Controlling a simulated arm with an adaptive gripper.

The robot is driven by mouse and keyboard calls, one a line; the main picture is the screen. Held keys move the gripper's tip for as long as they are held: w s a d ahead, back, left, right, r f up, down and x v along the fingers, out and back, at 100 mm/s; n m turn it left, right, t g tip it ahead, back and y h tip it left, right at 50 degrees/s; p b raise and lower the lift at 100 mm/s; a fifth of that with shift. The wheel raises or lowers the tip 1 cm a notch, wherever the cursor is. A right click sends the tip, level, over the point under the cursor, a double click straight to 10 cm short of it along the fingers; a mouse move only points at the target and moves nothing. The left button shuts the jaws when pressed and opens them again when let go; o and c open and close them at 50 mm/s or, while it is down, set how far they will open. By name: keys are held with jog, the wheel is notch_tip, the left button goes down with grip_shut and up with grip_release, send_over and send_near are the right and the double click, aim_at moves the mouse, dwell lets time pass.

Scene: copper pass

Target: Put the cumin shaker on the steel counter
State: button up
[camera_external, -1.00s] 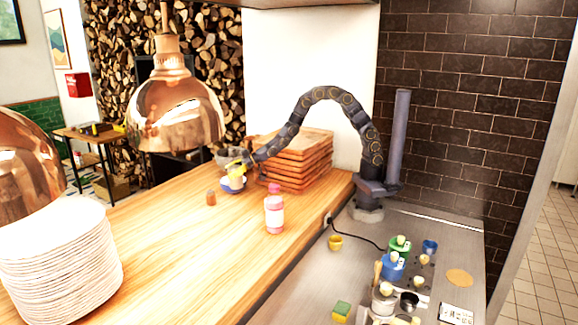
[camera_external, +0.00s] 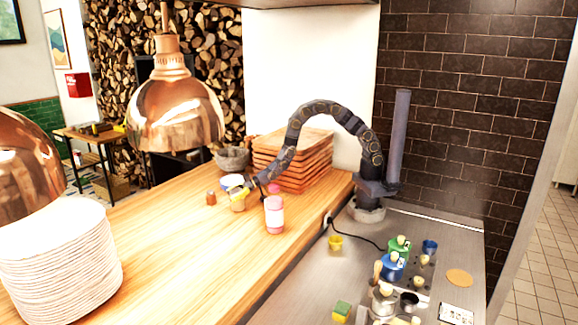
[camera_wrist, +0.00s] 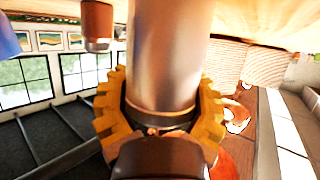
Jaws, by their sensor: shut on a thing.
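My gripper (camera_external: 241,193) is over the wooden counter, left of the pink bottle. In the wrist view its yellow toothed fingers (camera_wrist: 160,112) are shut around a smooth, shiny cylinder, which I take to be the cumin shaker (camera_wrist: 165,50). In the external view the shaker (camera_external: 238,204) is small, partly covered by the fingers. I cannot read a label on it or tell whether its bottom touches the wood. The steel counter (camera_external: 300,290) lies to the right, at a distance from my gripper.
A pink bottle (camera_external: 275,216) and a small brown jar (camera_external: 211,198) stand near the gripper. Behind are a grey bowl (camera_external: 232,159) and stacked wooden boards (camera_external: 290,163).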

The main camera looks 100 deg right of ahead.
jog(key=shift+f, duration=0.1)
jog(key=shift+f, duration=0.15)
jog(key=o, duration=1.3)
jog(key=shift+o, duration=0.2)
jog(key=shift+v, duration=2.5)
